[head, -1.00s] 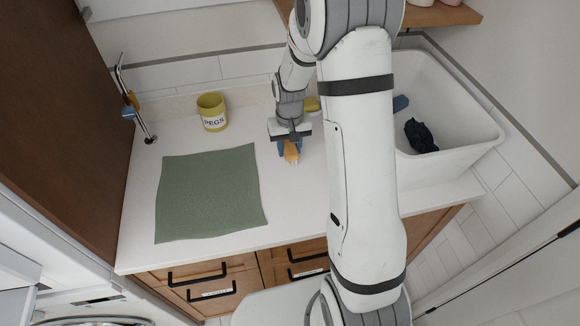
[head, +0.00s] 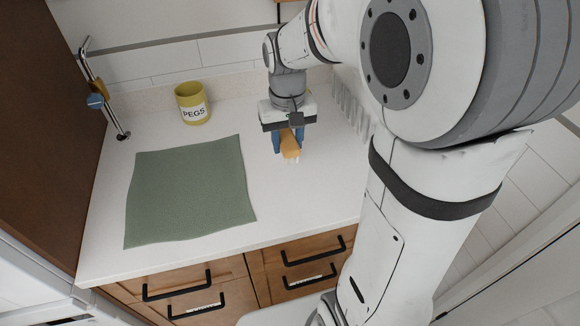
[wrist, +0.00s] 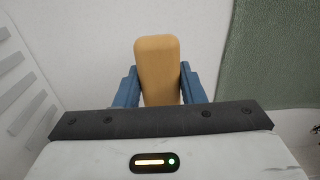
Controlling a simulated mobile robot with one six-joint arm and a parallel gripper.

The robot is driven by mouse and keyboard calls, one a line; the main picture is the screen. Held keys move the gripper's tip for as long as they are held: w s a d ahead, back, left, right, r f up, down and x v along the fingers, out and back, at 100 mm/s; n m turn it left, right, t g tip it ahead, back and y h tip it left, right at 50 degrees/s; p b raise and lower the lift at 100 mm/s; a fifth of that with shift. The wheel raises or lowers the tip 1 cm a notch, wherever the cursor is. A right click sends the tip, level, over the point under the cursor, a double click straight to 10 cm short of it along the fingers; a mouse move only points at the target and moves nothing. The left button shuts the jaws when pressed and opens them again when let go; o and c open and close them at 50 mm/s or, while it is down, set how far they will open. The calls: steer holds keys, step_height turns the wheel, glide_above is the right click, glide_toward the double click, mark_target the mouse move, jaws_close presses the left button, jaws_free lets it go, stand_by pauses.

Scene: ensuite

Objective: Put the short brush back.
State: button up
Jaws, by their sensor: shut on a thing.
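My gripper (head: 288,146) is shut on the short brush (head: 290,143), an orange-tan block with pale bristles at its lower end. The blue fingers stand on either side of it. The brush points down, close above or at the white counter; I cannot tell if it touches. In the wrist view, the tan block (wrist: 158,70) sits between the blue fingers (wrist: 160,88), and its bristles are hidden. A chrome rail (head: 103,95) stands at the counter's left end, with a blue piece (head: 95,101) and a tan piece (head: 101,88) on it.
A green cloth (head: 190,190) lies on the counter left of my gripper. A yellow pot marked PEGS (head: 193,104) stands at the back. A white slatted piece (head: 350,105) is right of my gripper. The counter (head: 320,195) in front is clear. My arm covers the right side.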

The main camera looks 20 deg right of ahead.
mark_target(288, 172)
step_height(288, 172, down, 7)
steer(key=shift+r, duration=0.15)
stand_by(0.4)
steer(key=shift+f+b, duration=0.25)
steer(key=shift+b, duration=0.05)
steer(key=o, duration=1)
steer(key=shift+r, duration=0.1)
steer(key=shift+o, duration=0.2)
